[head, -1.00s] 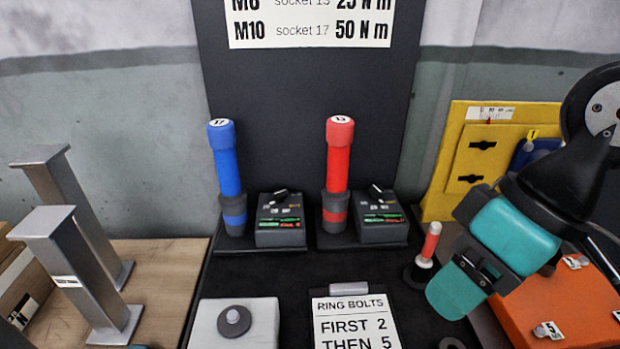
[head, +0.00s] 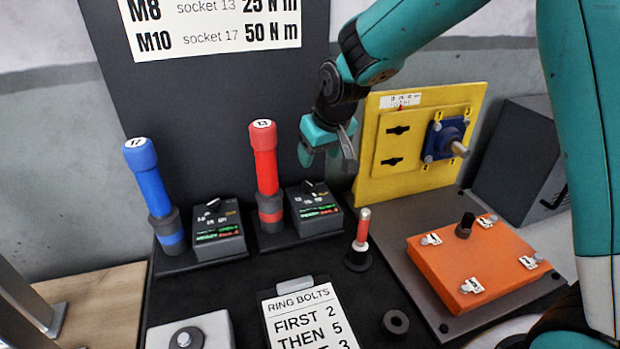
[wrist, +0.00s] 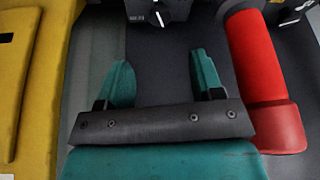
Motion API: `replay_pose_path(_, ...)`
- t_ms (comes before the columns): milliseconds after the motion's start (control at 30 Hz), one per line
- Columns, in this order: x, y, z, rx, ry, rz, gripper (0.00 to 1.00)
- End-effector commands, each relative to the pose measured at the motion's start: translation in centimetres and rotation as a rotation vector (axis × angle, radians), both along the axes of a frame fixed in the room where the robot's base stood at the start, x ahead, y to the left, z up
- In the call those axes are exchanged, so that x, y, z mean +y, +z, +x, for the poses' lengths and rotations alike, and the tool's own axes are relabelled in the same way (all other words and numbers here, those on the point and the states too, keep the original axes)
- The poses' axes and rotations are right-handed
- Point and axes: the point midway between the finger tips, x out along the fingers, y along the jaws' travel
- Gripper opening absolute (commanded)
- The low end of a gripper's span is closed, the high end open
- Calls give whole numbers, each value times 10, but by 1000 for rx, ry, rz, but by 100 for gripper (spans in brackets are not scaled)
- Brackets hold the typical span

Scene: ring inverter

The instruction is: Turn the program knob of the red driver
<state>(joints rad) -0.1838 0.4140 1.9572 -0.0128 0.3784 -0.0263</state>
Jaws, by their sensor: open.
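The red driver (head: 264,165) stands upright in its holder, its top cap marked 13. Its control box (head: 314,210) is just to its right, with the dark program knob (head: 310,186) on top. My gripper (head: 325,160) is above and slightly right of this box, apart from it, with its fingers apart and nothing between them. In the wrist view the two teal fingertips (wrist: 162,75) are spread. The knob with its white pointer mark (wrist: 155,14) shows at the top edge, partly cut off. The red driver (wrist: 257,60) lies to the right of the fingers there.
The blue driver (head: 147,180) and its box (head: 218,232) stand to the left. A yellow panel (head: 420,128) is close to the right of my gripper. A small red-handled tool (head: 362,230) stands in front, left of an orange block (head: 478,262).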

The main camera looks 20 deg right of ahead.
Motion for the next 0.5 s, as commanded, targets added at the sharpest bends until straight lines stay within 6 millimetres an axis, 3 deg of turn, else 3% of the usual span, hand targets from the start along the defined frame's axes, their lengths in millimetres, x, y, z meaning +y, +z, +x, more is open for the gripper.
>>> replay_pose_path(300,6,-65,25,4,1,0,61)
replay_pose_path(500,8,-89,35,1,1,0,61)
